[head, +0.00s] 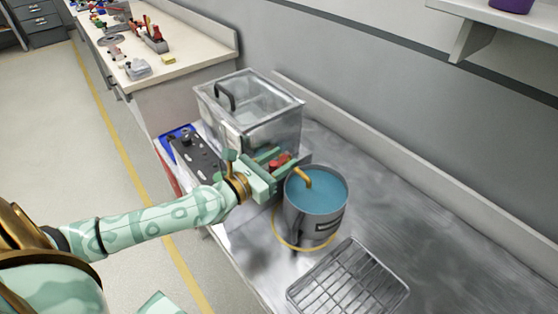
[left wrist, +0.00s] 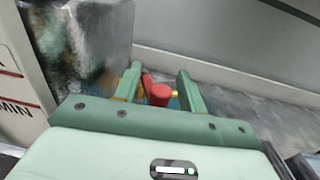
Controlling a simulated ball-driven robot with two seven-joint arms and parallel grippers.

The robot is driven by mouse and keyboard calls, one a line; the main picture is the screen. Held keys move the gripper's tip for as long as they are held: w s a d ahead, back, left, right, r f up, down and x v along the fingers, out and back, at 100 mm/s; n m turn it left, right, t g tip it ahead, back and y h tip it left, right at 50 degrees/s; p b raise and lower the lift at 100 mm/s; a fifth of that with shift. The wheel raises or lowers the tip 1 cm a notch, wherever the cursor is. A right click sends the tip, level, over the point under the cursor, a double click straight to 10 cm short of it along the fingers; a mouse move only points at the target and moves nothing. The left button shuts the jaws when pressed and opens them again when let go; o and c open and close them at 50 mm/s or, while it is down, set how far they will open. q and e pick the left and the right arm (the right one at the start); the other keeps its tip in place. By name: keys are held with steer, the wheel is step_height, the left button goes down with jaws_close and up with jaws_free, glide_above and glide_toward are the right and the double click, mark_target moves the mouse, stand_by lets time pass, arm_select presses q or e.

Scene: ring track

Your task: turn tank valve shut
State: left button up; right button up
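My left gripper (head: 279,158) is at the valve. In the left wrist view its two green fingers (left wrist: 160,84) stand apart on either side of the red handle (left wrist: 160,95), with a gap to the right of it. Contact on the left side is unclear. My right gripper is out of view.
A wire rack (head: 348,280) lies on the bench in front of the bucket. A dark box with knobs (head: 192,155) stands left of the gripper. A side counter (head: 160,70) holds small tools. The bench right of the bucket is clear.

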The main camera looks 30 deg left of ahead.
arm_select(q)
steer(key=b+v, duration=0.1)
steer(key=v, duration=0.7)
steer(key=shift+s+f+b, duration=0.15)
steer(key=shift+s+b, duration=0.1)
steer(key=shift+b, duration=0.1)
steer(key=v, duration=0.8)
steer(key=shift+r+p, duration=0.2)
steer(key=shift+p, duration=0.2)
steer(key=shift+w, duration=0.1)
